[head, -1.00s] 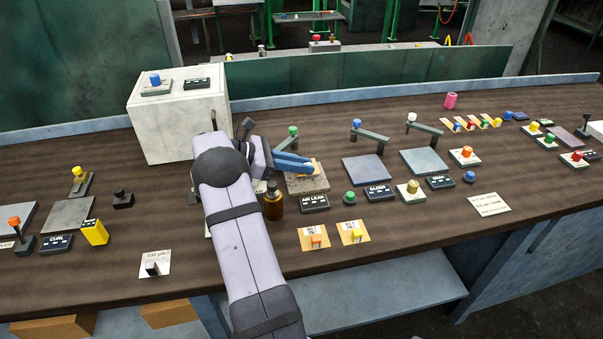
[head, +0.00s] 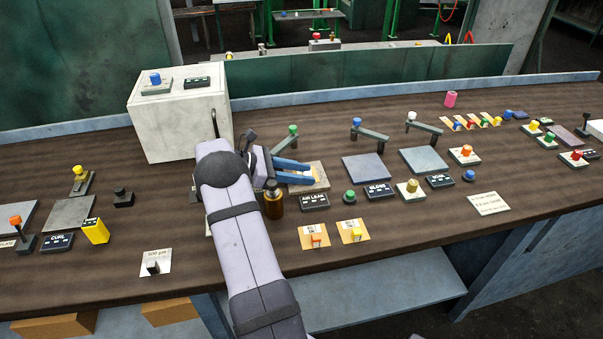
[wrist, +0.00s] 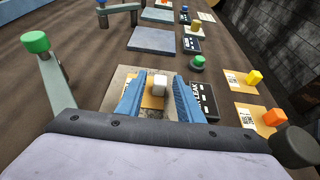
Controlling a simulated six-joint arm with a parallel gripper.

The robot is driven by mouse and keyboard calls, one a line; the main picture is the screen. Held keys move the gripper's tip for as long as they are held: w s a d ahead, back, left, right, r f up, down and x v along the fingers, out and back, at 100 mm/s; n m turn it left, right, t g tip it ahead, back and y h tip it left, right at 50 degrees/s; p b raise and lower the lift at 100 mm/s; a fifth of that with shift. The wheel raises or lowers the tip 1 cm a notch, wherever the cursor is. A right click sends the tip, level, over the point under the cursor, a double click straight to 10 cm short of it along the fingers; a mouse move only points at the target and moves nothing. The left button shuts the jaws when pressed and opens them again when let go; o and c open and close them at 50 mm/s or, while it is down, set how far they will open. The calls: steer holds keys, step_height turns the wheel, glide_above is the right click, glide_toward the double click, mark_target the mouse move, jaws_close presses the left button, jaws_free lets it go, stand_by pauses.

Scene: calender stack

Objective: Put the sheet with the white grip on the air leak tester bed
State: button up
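The air leak tester bed (head: 300,189) is a grey square plate behind the label reading AIR LEAK (wrist: 204,100). The tan sheet (wrist: 153,102) lies on the bed, with its white grip (wrist: 159,84) standing up. In the head view the sheet (head: 320,175) is partly hidden by my fingers. My gripper (head: 313,174) is open over the bed. Its blue fingers stand on either side of the white grip, with a visible gap on both sides in the wrist view.
A lever with a green knob (head: 292,130) stands behind the bed. A brown bottle (head: 273,204) stands close to its left front. Sheets with orange (head: 315,239) and yellow (head: 354,234) grips lie in front. A blue-grey plate (head: 363,169) lies to the right.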

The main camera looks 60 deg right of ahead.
steer(key=shift+r, duration=0.1)
steer(key=shift+w+a+r, duration=0.1)
steer(key=b+v, duration=0.2)
steer(key=v, duration=0.8)
steer(key=shift+w+a+r, duration=0.15)
steer(key=shift+w+a, duration=0.1)
steer(key=shift+w+a+r, duration=0.25)
steer(key=shift+a, duration=0.05)
